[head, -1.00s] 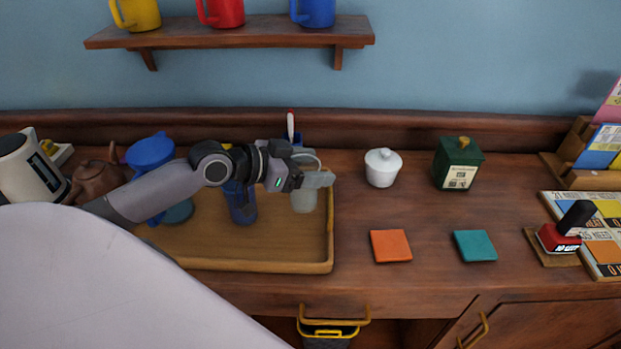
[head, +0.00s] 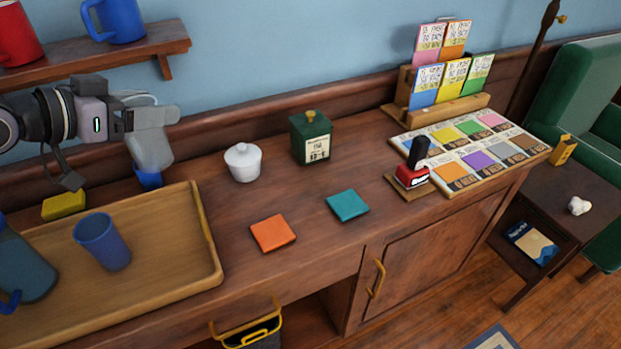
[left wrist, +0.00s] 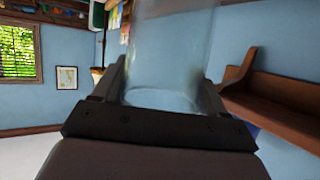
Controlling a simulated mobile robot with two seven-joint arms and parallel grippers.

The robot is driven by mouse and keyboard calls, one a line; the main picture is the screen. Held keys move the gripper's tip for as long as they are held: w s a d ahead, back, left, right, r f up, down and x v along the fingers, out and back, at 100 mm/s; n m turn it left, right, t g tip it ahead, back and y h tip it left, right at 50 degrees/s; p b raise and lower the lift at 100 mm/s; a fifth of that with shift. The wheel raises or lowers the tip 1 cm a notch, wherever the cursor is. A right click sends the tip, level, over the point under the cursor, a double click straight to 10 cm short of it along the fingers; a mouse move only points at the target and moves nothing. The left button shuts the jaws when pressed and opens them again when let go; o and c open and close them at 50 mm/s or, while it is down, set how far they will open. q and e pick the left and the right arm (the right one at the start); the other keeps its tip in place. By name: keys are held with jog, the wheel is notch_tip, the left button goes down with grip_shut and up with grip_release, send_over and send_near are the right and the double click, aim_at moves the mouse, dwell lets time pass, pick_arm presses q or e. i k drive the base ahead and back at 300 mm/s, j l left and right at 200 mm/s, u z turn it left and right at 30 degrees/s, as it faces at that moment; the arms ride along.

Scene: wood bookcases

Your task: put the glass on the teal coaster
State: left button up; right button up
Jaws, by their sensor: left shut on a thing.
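My left gripper (head: 150,118) is shut on a clear glass (head: 150,150) and holds it in the air at the left of the head view, above the back of the sideboard. The glass also shows between the fingers in the left wrist view (left wrist: 170,60). The teal coaster (head: 347,205) lies flat and bare on the sideboard, to the right of and nearer than the glass. My right gripper is not in view.
An orange coaster (head: 272,233) lies left of the teal one. A white sugar bowl (head: 243,163) and a green tin (head: 310,140) stand behind them. A red stamp (head: 411,176) is to the right. A wooden tray (head: 208,240) with a blue cup (head: 102,242) is at left.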

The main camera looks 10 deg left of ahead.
aim_at(347, 203)
jog(key=i+l, duration=0.1)
jog(key=l, duration=0.3)
jog(key=i+l, duration=0.1)
jog(key=l, duration=0.3)
jog(key=i+l, duration=0.1)
jog(key=l, duration=0.3)
jog(key=i+l, duration=0.1)
jog(key=l, duration=0.3)
